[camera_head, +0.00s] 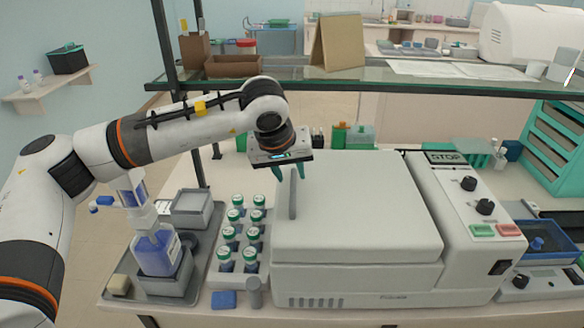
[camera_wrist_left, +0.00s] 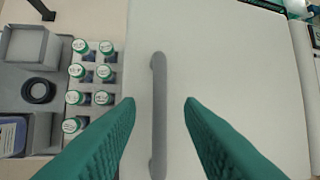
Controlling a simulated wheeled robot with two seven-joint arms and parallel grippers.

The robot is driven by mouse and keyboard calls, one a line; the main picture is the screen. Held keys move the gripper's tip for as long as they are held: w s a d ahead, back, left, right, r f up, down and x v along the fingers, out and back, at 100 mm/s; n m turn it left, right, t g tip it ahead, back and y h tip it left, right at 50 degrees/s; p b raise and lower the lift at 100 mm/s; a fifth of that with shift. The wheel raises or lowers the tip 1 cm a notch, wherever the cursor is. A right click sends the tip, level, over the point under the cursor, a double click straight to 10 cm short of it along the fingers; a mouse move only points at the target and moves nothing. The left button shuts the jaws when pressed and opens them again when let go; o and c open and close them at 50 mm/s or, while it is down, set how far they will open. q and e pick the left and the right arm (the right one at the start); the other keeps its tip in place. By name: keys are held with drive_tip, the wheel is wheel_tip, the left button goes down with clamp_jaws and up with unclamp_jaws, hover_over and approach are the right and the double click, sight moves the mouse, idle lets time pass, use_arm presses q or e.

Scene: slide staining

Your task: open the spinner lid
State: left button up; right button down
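The spinner (camera_head: 355,285) is a large white machine on the bench, with a control panel on its right side. Its lid (camera_head: 365,215) is shut and flat. A grey bar handle (camera_head: 292,195) stands on the lid's left part; in the left wrist view the handle (camera_wrist_left: 158,115) runs lengthwise between the fingers. My left gripper (camera_head: 288,170) is above the handle's far end. In the left wrist view its green fingers (camera_wrist_left: 160,108) are apart on both sides of the handle, with gaps showing. My right gripper is not in view.
A rack of green-capped bottles (camera_head: 240,235) stands close left of the spinner. Farther left is a tray with a blue bottle (camera_head: 156,250) and a grey container (camera_head: 192,210). A glass shelf (camera_head: 400,87) crosses above the bench behind.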

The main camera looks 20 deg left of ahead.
use_arm(q)
drive_tip(key=shift+w+f, duration=0.25)
drive_tip(key=shift+f, duration=0.6)
drive_tip(key=shift+w+f, duration=0.1)
drive_tip(key=shift+f, duration=0.05)
drive_tip(key=shift+c, duration=1.1)
clamp_jaws()
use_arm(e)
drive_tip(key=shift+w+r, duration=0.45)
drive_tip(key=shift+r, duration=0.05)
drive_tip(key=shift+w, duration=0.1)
